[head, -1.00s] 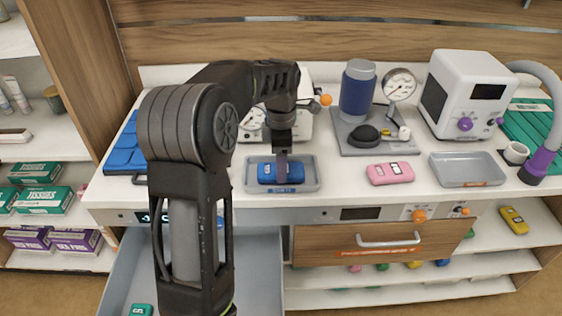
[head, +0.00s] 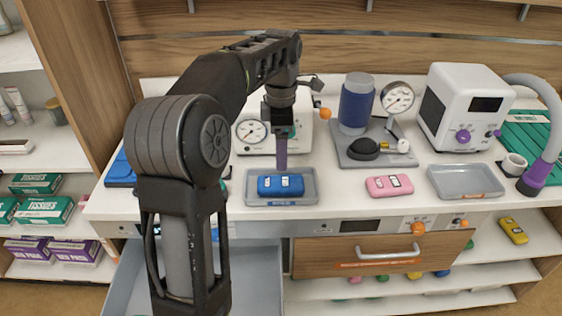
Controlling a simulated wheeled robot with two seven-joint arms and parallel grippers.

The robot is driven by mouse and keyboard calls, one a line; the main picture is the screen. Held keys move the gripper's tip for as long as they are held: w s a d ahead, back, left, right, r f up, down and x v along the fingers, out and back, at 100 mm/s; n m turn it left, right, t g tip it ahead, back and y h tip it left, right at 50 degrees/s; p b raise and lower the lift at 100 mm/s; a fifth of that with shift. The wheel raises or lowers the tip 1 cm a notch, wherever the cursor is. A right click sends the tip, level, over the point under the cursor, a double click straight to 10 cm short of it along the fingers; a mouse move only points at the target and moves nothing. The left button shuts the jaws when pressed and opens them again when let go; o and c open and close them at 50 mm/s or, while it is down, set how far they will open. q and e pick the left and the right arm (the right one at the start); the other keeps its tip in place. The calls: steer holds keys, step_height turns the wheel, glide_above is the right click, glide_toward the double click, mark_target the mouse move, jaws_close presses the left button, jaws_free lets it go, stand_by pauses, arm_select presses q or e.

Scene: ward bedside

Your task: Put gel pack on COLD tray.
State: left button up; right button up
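A blue gel pack (head: 270,186) with white label patches lies flat inside a grey tray (head: 311,189) at the middle of the counter. The tray has a blue label on its front; its lettering is too small to read clearly. My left gripper (head: 282,165) points down just above and behind the pack, apart from it, and carries nothing visible. Its fingers line up with the camera, one hiding the other; it has come off the pack with the pack staying put, so it is open. My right gripper is not in view.
A pink pack (head: 389,186) lies right of the tray. An empty grey tray (head: 466,180) with an orange label is farther right. A gauge stand (head: 398,97), a blue canister (head: 356,106) and a white monitor (head: 465,108) stand behind. An open drawer (head: 258,270) juts out below.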

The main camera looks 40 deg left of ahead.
arm_select(q)
step_height(320, 180, up, 4)
steer(key=p, duration=0.2)
steer(key=shift+f+p, duration=0.1)
steer(key=shift+p, duration=0.2)
